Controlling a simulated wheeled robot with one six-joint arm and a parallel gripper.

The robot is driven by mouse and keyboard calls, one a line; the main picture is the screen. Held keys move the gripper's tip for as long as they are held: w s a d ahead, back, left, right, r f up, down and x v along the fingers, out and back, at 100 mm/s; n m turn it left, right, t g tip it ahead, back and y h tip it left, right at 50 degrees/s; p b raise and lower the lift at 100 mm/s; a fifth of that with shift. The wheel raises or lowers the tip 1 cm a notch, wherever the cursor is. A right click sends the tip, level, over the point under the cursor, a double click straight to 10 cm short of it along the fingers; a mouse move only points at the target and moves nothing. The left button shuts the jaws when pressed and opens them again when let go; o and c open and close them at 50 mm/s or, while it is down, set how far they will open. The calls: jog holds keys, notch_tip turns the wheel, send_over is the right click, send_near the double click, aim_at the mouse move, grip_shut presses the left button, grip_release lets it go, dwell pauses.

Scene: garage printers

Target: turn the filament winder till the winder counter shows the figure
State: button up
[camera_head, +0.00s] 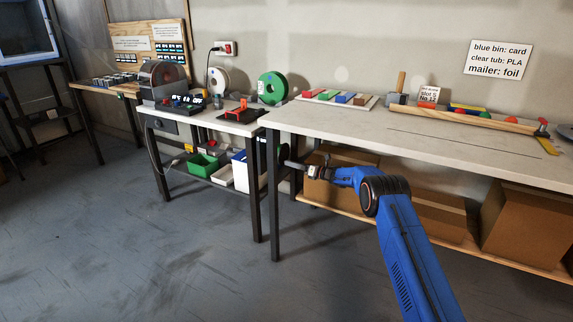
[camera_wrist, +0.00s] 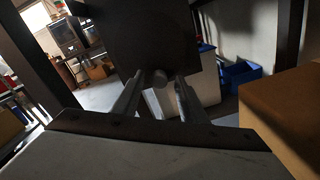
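A dark round disc (camera_head: 284,153), which looks like the winder's crank wheel, stands by the left end of the long workbench, below its top. In the wrist view a broad dark plate (camera_wrist: 150,38) fills the top middle, with a short round grey knob (camera_wrist: 160,78) facing me. My gripper (camera_head: 298,164) is close in front of the disc. In the wrist view its fingers (camera_wrist: 160,92) are apart, one on each side of the knob, with gaps visible; contact is not seen. A dark machine (camera_head: 162,78) with a round cover stands on the small table. I cannot make out a winder counter reading.
The long workbench (camera_head: 340,123) is above and behind my gripper, with a dark leg (camera_head: 273,200) close by. Cardboard boxes (camera_head: 338,190) stand on its lower shelf. A green bin (camera_head: 201,165) is under the small table. The floor (camera_head: 180,260) in front is clear.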

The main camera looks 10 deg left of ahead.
jog(key=shift+a, duration=0.15)
jog(key=shift+a, duration=0.1)
grip_shut()
jog(key=shift+s+m, duration=0.1)
jog(key=shift+m, duration=0.2)
